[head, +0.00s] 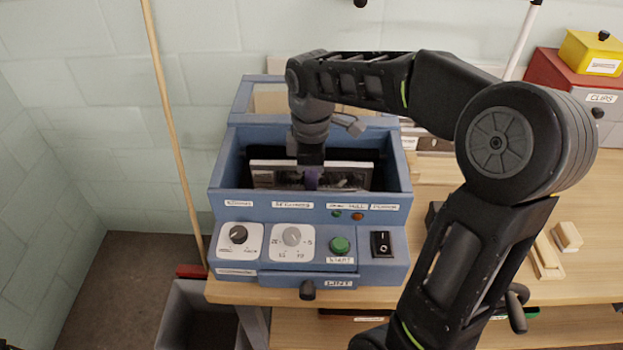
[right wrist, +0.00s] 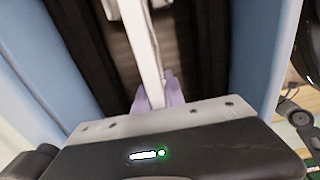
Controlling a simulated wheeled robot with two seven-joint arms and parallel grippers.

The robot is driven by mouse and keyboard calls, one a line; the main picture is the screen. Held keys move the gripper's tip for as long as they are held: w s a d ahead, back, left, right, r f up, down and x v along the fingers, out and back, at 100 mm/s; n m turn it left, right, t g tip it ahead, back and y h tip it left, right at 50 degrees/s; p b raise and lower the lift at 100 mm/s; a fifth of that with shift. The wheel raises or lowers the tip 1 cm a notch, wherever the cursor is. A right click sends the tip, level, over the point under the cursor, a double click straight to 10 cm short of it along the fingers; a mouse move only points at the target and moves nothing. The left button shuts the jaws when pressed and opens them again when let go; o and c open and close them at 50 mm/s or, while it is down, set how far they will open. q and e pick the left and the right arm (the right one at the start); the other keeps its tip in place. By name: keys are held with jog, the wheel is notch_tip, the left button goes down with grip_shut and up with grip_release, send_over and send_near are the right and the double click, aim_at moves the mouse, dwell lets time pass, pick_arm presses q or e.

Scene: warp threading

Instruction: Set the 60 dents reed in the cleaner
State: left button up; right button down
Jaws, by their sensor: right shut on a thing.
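The cleaner (head: 230,160) is a blue box with its lid raised at the back and a front panel of knobs and a green button. A reed (head: 262,177), a long piece with a pale top edge, is inside its opening, lying left to right. My right gripper (head: 311,180) reaches down into the opening and is shut on the reed. In the right wrist view the purple fingertips (right wrist: 158,98) close around the pale reed bar (right wrist: 146,45), between dark strips and the blue walls. The reed's lower edge and its dent label are hidden. My left gripper is not in view.
The cleaner stands on a wooden bench (head: 440,195). Wooden blocks (head: 567,236) lie at right. A grey bin (head: 195,318) stands below left, near a leaning wooden pole (head: 170,110).

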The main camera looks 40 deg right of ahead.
jog(key=c, duration=1.3)
grip_release()
jog(key=shift+r, duration=3.95)
